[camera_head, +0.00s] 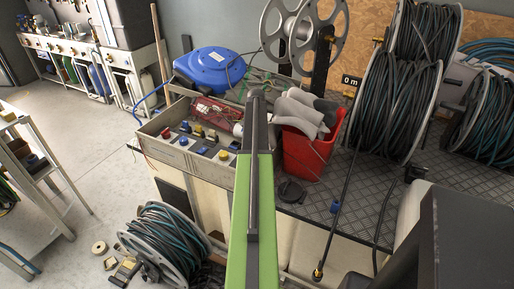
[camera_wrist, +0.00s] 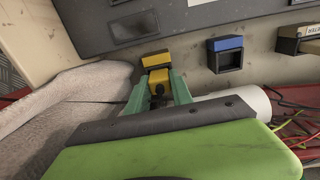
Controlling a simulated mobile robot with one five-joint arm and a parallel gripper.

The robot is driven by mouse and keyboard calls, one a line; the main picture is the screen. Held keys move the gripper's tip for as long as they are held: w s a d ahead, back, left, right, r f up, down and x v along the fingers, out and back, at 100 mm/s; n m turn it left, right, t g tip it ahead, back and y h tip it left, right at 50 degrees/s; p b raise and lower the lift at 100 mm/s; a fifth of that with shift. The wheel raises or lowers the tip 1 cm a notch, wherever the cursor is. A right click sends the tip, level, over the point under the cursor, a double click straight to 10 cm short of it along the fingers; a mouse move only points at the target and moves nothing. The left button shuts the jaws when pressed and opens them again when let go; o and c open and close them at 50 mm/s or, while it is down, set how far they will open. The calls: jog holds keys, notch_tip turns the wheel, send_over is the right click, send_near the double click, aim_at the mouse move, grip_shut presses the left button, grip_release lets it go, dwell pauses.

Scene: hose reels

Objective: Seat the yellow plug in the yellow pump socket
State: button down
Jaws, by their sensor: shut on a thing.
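The yellow pump socket (camera_wrist: 155,59) is at the upper middle of the wrist view, on the grey panel, with a yellow top edge. My gripper (camera_wrist: 160,88) is shut on the yellow plug (camera_wrist: 158,76), its green fingers on both sides. The plug is directly in front of the socket opening and lines up with it from this angle. I cannot tell how far the plug is inside. In the head view, my green arm hides the gripper and plug.
A blue socket (camera_wrist: 228,44) sits right of the yellow one. A white cylinder (camera_wrist: 236,103) and red wires (camera_wrist: 292,112) are close on the right. Grey cloth-like material (camera_wrist: 75,105) lies left. A red bucket (camera_head: 305,150) stands right of my arm, and a blue reel (camera_head: 209,66) stands behind.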

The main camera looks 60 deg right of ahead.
jog(key=shift+f+b, duration=0.25)
jog(key=shift+b, duration=0.05)
jog(key=c, duration=1.1)
grip_release()
jog(key=shift+r, duration=0.1)
jog(key=shift+r, duration=0.1)
notch_tip(320, 180, up, 12)
jog(key=p, duration=1.2)
jog(key=shift+r+p, duration=0.1)
jog(key=shift+p, duration=0.2)
